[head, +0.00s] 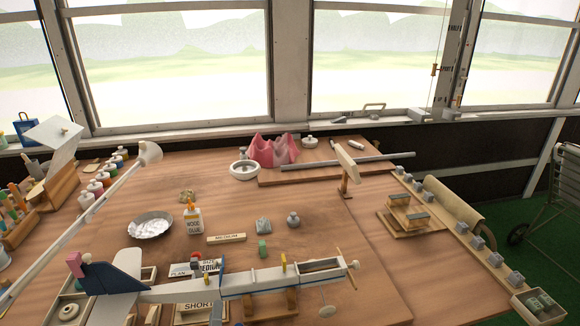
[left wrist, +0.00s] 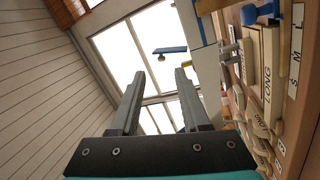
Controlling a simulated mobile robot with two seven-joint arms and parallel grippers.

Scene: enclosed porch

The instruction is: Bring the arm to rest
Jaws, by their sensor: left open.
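My left gripper (left wrist: 160,82) shows in the left wrist view. Its two grey fingers stand apart with nothing held between them. Behind them are bright window panes and a small blue piece (left wrist: 170,50), which appears well beyond the fingertips. The workbench edge with labelled wooden blocks (left wrist: 268,75) is to the right of the fingers, apart from them. I cannot make out either gripper in the head view. My right gripper is in neither view.
In the head view a model plane (head: 190,290) lies across the front of the bench (head: 340,265). A metal dish (head: 150,226), a wood glue bottle (head: 194,220) and a white lamp-like rod (head: 105,198) are at left. A block-lined rail (head: 460,232) runs along the right.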

